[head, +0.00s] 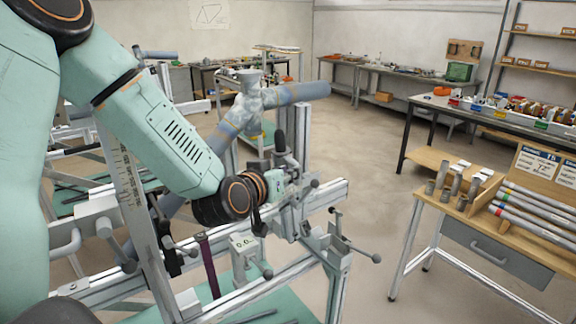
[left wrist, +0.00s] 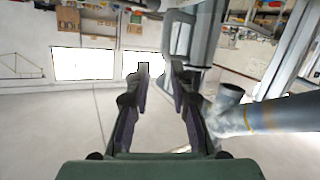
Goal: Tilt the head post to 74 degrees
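The metal frame jig (head: 315,200) stands in the middle of the head view. An upright grey post (head: 303,130) rises from it at a steep angle; I cannot tell for sure that it is the head post. Lugged grey-blue tubes (head: 300,92) with bands sit at the jig, and a tube also shows at right in the left wrist view (left wrist: 280,113). My left gripper (head: 284,180) is close to the post's lower clamps; contact is unclear. In the left wrist view its fingers (left wrist: 161,82) are apart with nothing between them. My right gripper is not in view.
A small readout box (head: 243,244) sits low on the jig. Lever handles (head: 365,255) stick out at its right. A wooden-topped bench (head: 440,190) with tubes and metal parts stands at right. Bare floor (head: 360,150) lies between them.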

